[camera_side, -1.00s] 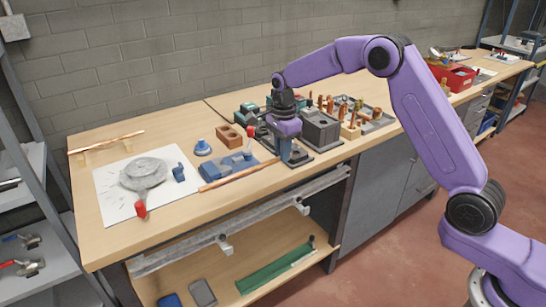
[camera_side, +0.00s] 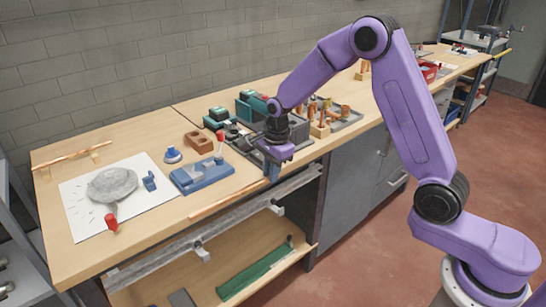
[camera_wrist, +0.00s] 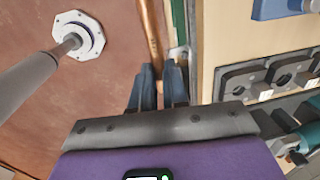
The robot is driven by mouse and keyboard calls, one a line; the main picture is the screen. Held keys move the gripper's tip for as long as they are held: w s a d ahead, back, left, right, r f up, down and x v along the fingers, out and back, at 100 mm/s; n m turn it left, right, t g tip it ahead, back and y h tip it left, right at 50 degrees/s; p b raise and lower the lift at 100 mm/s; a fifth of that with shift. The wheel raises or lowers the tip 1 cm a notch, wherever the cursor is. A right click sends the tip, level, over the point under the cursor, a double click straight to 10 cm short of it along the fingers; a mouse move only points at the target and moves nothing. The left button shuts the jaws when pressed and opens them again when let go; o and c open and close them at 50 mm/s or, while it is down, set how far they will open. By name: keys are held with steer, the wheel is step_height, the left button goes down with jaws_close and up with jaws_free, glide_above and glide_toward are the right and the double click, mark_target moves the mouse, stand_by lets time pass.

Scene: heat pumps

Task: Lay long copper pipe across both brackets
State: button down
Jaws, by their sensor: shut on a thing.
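The long copper pipe (camera_side: 228,199) lies slantwise along the bench's front edge in the side view. My gripper (camera_side: 271,173) is shut on it near its right end. In the wrist view the pipe (camera_wrist: 151,32) runs up from between my fingertips (camera_wrist: 160,76), with floor beside it. Two pale brackets, a right one (camera_side: 277,208) and a left one (camera_side: 202,251), stick out from the grey rail under the bench's front edge. The pipe appears above and behind them in the side view; I cannot tell its height or whether it touches the bench.
Another copper pipe (camera_side: 75,160) rests on wooden blocks at the back left. A blue fixture (camera_side: 202,175), a brick-coloured block (camera_side: 199,142) and a white sheet (camera_side: 88,222) lie on the bench. A green tray (camera_side: 253,270) is on the lower shelf. The floor in front is open.

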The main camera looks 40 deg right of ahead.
steer(key=s+d+f+t, duration=0.1)
steer(key=d+f+t, duration=0.15)
steer(key=f, duration=0.55)
steer(key=s+d+f+t, duration=0.1)
steer(key=s+f+t, duration=0.15)
steer(key=f, duration=0.45)
steer(key=shift+t, duration=0.3)
steer(key=shift+w+d+f, duration=0.1)
steer(key=shift+w+f, duration=0.25)
steer(key=shift+w, duration=0.9)
steer(key=shift+w+d+f, duration=0.1)
steer(key=shift+w+f, duration=0.2)
steer(key=shift+w, duration=1)
steer(key=shift+w+f, duration=0.35)
steer(key=shift+w, duration=0.9)
steer(key=shift+f, duration=0.4)
steer(key=shift+f, duration=0.35)
steer(key=shift+f, duration=1.3)
steer(key=c, duration=1.1)
jaws_free()
steer(key=shift+o, duration=0.2)
